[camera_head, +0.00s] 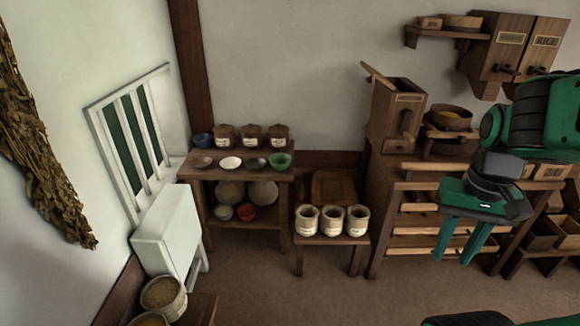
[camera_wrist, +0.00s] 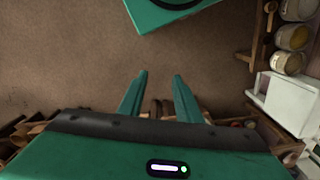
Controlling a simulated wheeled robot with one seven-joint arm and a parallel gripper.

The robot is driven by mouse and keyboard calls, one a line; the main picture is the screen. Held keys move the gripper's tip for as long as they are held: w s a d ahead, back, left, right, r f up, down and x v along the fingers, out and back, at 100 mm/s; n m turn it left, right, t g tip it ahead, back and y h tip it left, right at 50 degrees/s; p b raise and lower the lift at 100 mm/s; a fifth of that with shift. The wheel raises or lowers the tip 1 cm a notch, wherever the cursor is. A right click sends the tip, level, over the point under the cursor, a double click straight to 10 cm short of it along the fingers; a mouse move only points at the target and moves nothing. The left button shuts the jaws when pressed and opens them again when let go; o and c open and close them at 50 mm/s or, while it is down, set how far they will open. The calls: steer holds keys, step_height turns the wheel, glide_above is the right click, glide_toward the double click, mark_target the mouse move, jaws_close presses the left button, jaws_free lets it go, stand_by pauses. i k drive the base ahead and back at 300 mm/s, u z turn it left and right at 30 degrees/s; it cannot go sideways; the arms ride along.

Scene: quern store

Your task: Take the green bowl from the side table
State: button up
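The green bowl (camera_head: 280,160) sits at the right front corner of the wooden side table (camera_head: 240,173), against the back wall in the head view. It is in a row with a brown, a white and a dark bowl to its left. My gripper (camera_head: 461,258) hangs at the right of the head view, well apart from the bowl, with its two green fingers pointing down. In the wrist view my gripper (camera_wrist: 160,76) shows a gap between its fingers with bare floor beyond. It is open and empty. The green bowl is not seen in the wrist view.
Several lidded jars (camera_head: 251,135) stand behind the bowls. A low stool (camera_head: 333,240) with three cream jars stands right of the side table. A wooden cabinet (camera_head: 385,200) is between the stool and my gripper. The floor (camera_head: 290,285) in front is clear.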

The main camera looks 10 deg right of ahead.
mark_target(280, 162)
steer(key=u, duration=0.25)
steer(key=i, duration=1.35)
steer(key=z, duration=0.4)
steer(key=i, duration=0.85)
steer(key=z, duration=0.35)
